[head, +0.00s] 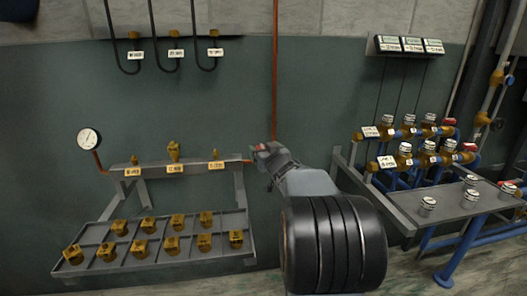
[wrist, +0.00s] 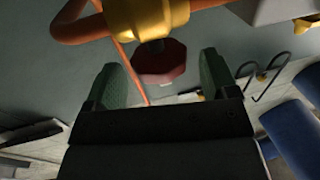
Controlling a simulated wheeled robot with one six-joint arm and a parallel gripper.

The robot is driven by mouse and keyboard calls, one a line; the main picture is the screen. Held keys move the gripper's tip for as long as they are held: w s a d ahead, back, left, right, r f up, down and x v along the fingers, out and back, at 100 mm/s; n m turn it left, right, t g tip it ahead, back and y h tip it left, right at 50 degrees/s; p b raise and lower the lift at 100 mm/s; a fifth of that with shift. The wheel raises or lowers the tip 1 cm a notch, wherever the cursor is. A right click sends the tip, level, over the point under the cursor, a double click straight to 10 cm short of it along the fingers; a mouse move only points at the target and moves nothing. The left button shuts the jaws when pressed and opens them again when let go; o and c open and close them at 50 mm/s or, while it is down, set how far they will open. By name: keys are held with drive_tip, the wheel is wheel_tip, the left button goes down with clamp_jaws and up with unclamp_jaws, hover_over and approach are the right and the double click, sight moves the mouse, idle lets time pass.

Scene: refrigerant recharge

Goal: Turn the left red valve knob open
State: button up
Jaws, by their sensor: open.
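A dark red faceted valve knob (wrist: 160,62) shows in the wrist view below a yellow brass body (wrist: 140,18) with an orange pipe. My gripper (wrist: 160,78) is open, with one green-padded finger on each side of the knob. The knob appears between the fingertips; I cannot tell whether either finger touches it. In the head view my gripper (head: 268,158) is at the right end of the left shelf, by the red pipe. A small red patch (head: 262,147) shows at its tip, mostly hidden by the gripper.
A grey shelf (head: 140,167) with brass fittings and a gauge (head: 89,139) stands left, above a tray (head: 110,270) of several brass pieces. On the right are brass valves on blue pipes (head: 415,165) and a grey table (head: 450,205). Hoses (head: 155,50) hang on the wall.

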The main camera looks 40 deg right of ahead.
drive_tip(key=shift+w+d, duration=0.15)
drive_tip(key=shift+w, duration=0.35)
drive_tip(key=shift+c, duration=0.2)
drive_tip(key=c, duration=0.9)
drive_tip(key=shift+r, duration=0.1)
